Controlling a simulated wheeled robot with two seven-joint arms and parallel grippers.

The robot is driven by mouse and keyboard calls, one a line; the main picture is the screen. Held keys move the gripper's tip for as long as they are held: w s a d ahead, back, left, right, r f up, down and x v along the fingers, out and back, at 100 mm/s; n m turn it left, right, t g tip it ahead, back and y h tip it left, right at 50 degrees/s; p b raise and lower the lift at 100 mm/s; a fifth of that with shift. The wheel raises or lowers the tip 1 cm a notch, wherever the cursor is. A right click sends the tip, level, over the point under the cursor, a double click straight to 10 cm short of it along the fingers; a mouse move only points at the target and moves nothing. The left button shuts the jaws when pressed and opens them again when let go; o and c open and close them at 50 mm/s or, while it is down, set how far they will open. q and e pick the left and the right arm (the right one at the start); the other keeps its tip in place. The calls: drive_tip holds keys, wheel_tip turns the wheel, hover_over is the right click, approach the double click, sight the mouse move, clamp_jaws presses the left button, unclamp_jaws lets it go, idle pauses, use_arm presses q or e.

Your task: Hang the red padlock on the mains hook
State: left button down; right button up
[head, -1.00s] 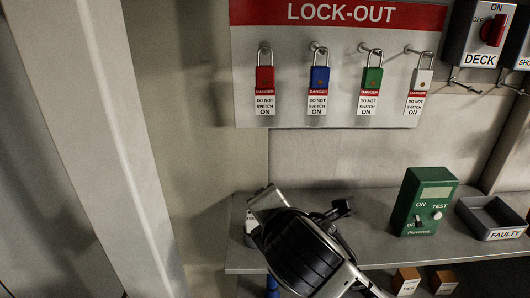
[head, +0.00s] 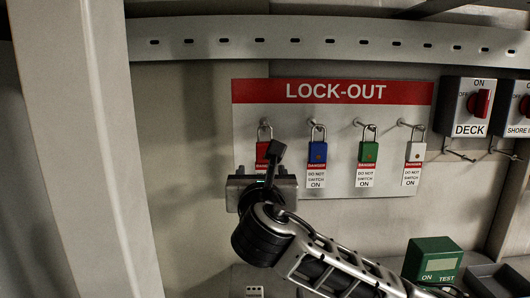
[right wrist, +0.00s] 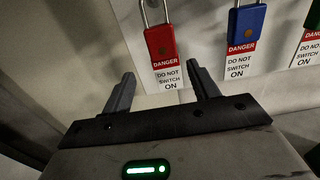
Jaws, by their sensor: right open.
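The red padlock (head: 262,152) hangs by its shackle at the left end of the lock-out board (head: 390,190), partly hidden by my gripper in the head view. In the right wrist view the red padlock (right wrist: 161,42) has its danger tag hanging below it. My right gripper (head: 275,158) is at the padlock's lower part. The right wrist view shows its two fingers (right wrist: 163,78) spread apart and empty, with the tag showing between and beyond the tips. No hook labelled mains is in view. My left gripper is not in view.
Blue (head: 318,152), green (head: 368,152) and white (head: 415,152) padlocks hang on pegs to the right. The DECK switch box (head: 468,105) has a hook (head: 460,155) below it. A green tester (head: 433,258) and a dark tray (head: 497,280) stand on the shelf at lower right.

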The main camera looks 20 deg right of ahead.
sight(265, 163)
drive_tip(key=w, duration=0.1)
drive_tip(key=w+d+p, duration=0.1)
drive_tip(key=w, duration=0.1)
drive_tip(key=w+d+r, duration=0.1)
drive_tip(key=w, duration=0.1)
drive_tip(key=shift+d+r, duration=0.1)
drive_tip(key=shift+d, duration=0.05)
drive_tip(key=shift+w, duration=0.3)
drive_tip(key=c, duration=1.1)
